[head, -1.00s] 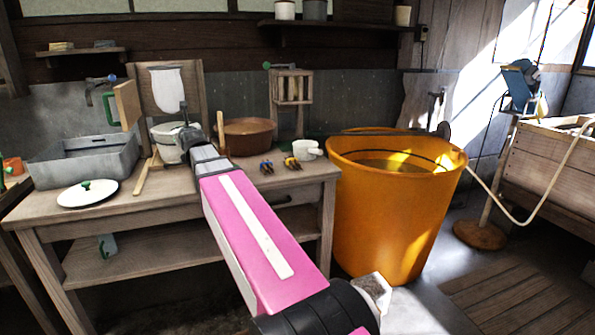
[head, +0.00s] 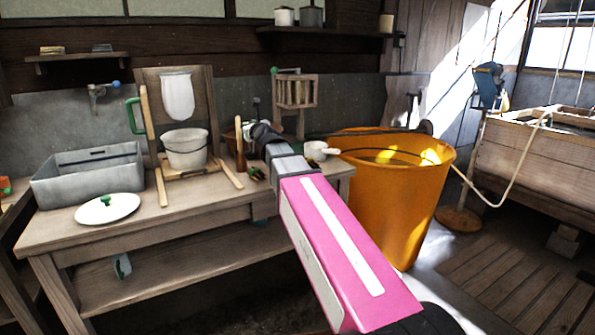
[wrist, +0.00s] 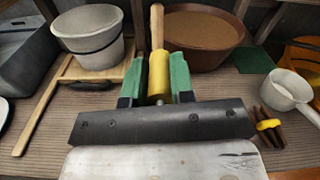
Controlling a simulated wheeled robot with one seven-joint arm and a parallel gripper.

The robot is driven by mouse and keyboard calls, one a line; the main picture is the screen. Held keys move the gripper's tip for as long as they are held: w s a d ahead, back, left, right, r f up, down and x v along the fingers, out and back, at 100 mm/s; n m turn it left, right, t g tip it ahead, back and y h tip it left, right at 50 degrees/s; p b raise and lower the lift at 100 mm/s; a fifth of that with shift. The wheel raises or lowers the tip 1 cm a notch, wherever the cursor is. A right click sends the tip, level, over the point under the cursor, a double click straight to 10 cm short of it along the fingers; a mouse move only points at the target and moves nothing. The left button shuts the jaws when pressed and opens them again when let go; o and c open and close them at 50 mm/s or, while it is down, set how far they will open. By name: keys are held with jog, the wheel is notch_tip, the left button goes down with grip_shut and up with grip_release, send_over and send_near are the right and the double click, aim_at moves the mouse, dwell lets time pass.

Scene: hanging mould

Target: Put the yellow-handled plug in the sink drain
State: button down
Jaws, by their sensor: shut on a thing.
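My gripper (wrist: 157,82) has green fingers closed on a yellow cylindrical handle (wrist: 159,72), which I take for the plug's handle. A pale wooden rod (wrist: 157,26) shows just beyond it; I cannot tell if it is joined to the handle. The plug's lower end is hidden. In the head view my gripper (head: 258,132) is over the bench's right part, in front of the brown bowl, and the yellow handle is not visible there. The grey sink (head: 70,187) stands at the bench's left. Its drain is not visible.
A white bucket (head: 186,150) on a wooden frame stands between sink and gripper. A white lid (head: 90,213) lies before the sink. A brown bowl (wrist: 205,40), a white dipper (wrist: 287,88) and a yellow-banded bundle (wrist: 268,125) are near. An orange tub (head: 390,210) stands right.

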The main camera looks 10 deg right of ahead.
jog(key=shift+a, duration=0.3)
jog(key=shift+w+d+f, duration=0.15)
jog(key=shift+w, duration=0.1)
jog(key=w+d+f, duration=0.6)
jog(key=d+f, duration=0.2)
jog(key=f, duration=0.2)
jog(key=shift+w+d+f, duration=0.2)
jog(key=shift+d+f, duration=0.05)
jog(key=shift+f, duration=0.15)
jog(key=c, duration=1)
grip_release()
